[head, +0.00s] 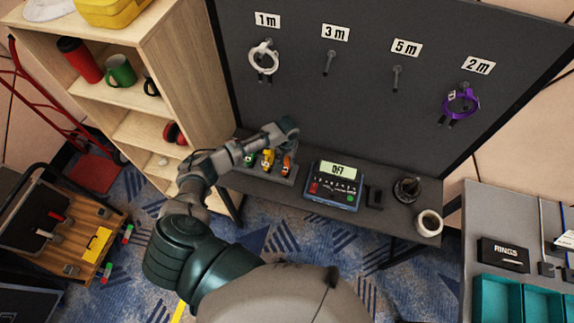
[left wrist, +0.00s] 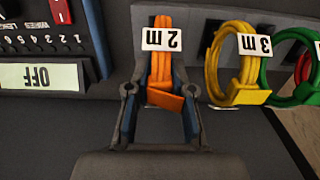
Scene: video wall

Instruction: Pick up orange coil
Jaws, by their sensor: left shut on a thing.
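The orange coil (left wrist: 162,70) bears a "2 m" tag and sits at the rack, between the two fingers of my left gripper (left wrist: 160,115). The fingers are closed in on its sides. In the head view, the orange coil (head: 287,165) shows just below my left gripper (head: 284,140), at the right end of the rack. My right gripper is in neither view.
A yellow coil (left wrist: 232,65) tagged "3 m" and a green coil (left wrist: 290,70) hang beside it. A tester (head: 333,186) reading "OFF" stands close to the right. A cup (head: 428,223) stands at the table's right end. Wall pegs hold white (head: 264,60) and purple (head: 461,103) coils.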

